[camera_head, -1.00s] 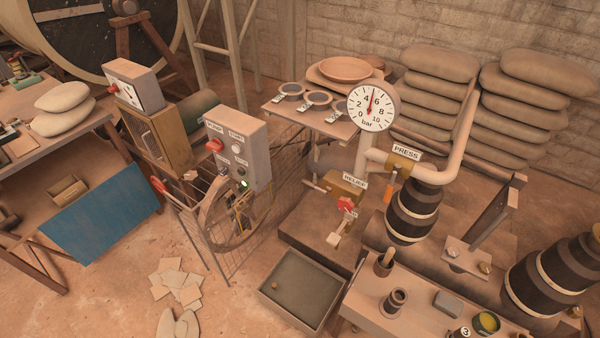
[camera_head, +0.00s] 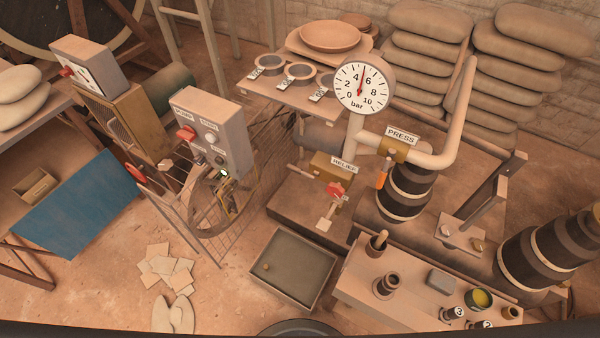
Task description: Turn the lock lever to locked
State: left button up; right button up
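Neither of my grippers is in view. No part is readably marked as the lock lever, so I cannot tell which one it is. A red handle (camera_head: 137,173) sits at the left of the wire cage (camera_head: 205,222). An orange-handled lever (camera_head: 383,173) hangs down below the PRESS sign (camera_head: 402,136). A red valve handle (camera_head: 335,190) sits below the RELIEF sign (camera_head: 344,164). Nothing touches these parts.
A pressure gauge (camera_head: 362,88) reads about 5 bar. A grey tray (camera_head: 320,290) stands on the floor, beside a bench (camera_head: 350,285) with pots and small weights. Sacks (camera_head: 425,50) are stacked behind.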

aim_at(294, 168)
jog(key=k, duration=0.5)
jog(key=z, duration=4)
jog(key=k, duration=2.05)
jog(key=u, duration=1.15)
